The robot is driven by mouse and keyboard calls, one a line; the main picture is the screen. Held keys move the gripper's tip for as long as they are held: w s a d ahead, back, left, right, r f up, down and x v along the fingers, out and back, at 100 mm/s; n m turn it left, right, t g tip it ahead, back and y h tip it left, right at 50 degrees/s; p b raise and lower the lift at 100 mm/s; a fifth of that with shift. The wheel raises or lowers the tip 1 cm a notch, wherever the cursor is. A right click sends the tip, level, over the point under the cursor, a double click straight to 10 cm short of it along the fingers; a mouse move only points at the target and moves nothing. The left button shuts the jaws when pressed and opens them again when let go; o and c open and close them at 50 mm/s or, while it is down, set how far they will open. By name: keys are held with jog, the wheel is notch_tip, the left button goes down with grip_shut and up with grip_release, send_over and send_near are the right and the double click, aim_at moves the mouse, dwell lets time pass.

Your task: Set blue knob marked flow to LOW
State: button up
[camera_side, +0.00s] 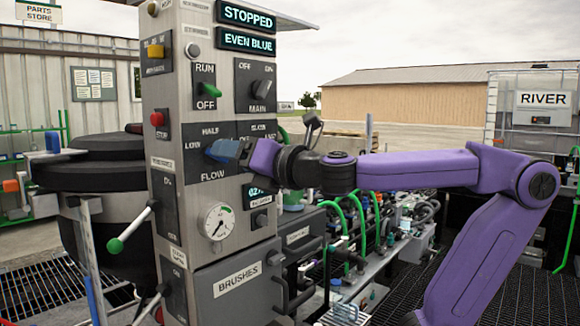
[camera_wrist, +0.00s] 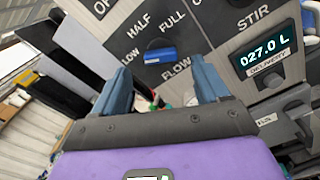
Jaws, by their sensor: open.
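The blue flow knob (camera_wrist: 160,55) sits on a dark panel in the wrist view, above the word FLOW. LOW is at its left, HALF at its upper left and FULL above. Its blue bar lies nearly level in that picture, with its left end towards LOW; I cannot tell which end is the pointer. My gripper (camera_wrist: 160,68) is open, with one blue-grey finger on each side of the knob in the picture. I see no contact. In the side view my gripper (camera_side: 217,150) is at the FLOW panel and its fingers hide most of the knob.
A gauge (camera_side: 219,222) and a display (camera_wrist: 268,55) reading 027.0 L are nearby. A green-tipped lever (camera_side: 117,245) sticks out left. Upper displays read STOPPED (camera_side: 246,16) and EVEN BLUE (camera_side: 247,41).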

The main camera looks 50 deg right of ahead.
jog(key=s, duration=1.2)
jog(key=shift+s, duration=0.35)
notch_tip(320, 180, down, 18)
jog(key=w+m+g+y, duration=0.1)
jog(key=m+g, duration=0.5)
jog(key=g, duration=0.2)
jog(key=s+d+f+m+g, duration=0.3)
jog(key=s+f+m+g, duration=0.2)
jog(key=s+f, duration=0.2)
jog(key=s+d+f+m+g, duration=0.3)
jog(key=s+f+m, duration=0.3)
jog(key=s, duration=0.4)
jog(key=shift+d+f+m+g+h, duration=0.15)
jog(key=shift+f+m+g+h, duration=0.15)
jog(key=shift+f+g, duration=0.5)
jog(key=shift+r, duration=0.2)
